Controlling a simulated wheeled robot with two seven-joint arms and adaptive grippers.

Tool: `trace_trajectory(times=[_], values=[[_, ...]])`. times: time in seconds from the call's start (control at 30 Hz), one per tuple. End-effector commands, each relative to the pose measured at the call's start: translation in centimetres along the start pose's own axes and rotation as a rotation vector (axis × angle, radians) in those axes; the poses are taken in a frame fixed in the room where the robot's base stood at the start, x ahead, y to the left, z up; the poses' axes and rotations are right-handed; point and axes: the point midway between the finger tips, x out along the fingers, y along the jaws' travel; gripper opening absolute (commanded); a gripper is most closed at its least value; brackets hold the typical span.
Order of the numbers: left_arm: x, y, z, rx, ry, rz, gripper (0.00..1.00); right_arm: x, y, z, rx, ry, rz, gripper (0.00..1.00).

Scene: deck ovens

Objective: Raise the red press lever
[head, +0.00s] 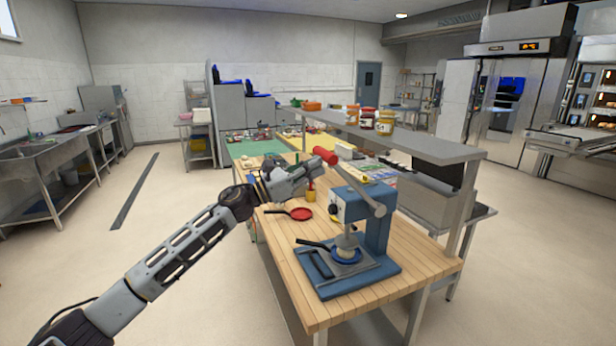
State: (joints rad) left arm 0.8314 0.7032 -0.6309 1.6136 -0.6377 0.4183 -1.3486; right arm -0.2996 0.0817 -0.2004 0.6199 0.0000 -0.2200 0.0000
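The blue press (376,222) stands on the near end of the wooden worktable. Its grey lever arm (354,184) slants up and to the left from the press head. The lever ends in a red handle (325,156). My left gripper (313,168) reaches in from the left, with its fingers right beside or at the red handle. The fingers are small and partly merged with the handle, so I cannot tell if they touch or grip it. My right gripper is out of view.
A red round pan (301,214) and a small yellow container (310,196) stand on the wooden table (310,300) left of the press. A raised grey shelf (420,147) with jars runs behind it.

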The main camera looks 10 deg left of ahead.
Motion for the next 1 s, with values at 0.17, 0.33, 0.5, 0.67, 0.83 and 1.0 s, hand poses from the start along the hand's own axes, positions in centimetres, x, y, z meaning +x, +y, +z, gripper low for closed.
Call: trace_trajectory(times=[0.17, 0.33, 0.5, 0.67, 0.83, 1.0], values=[[3.0, 0.0, 2.4, 0.003, -0.004, 0.000, 0.00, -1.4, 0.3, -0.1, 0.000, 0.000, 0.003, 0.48], [5.2, 0.0, 3.2, 0.001, -0.001, -0.001, 0.00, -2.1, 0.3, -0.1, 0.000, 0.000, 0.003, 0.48], [6.5, 0.0, 3.6, 0.001, 0.000, 0.000, 0.00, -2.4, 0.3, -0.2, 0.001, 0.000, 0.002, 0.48], [7.1, -0.1, 3.8, 0.001, 0.001, -0.001, 0.00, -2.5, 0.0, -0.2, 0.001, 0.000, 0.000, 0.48], [7.2, -0.1, 3.8, 0.001, 0.001, -0.001, 0.00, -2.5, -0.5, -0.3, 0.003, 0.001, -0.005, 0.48], [7.2, -0.1, 3.7, 0.001, 0.001, -0.001, 0.00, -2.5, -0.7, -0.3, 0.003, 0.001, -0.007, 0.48]])
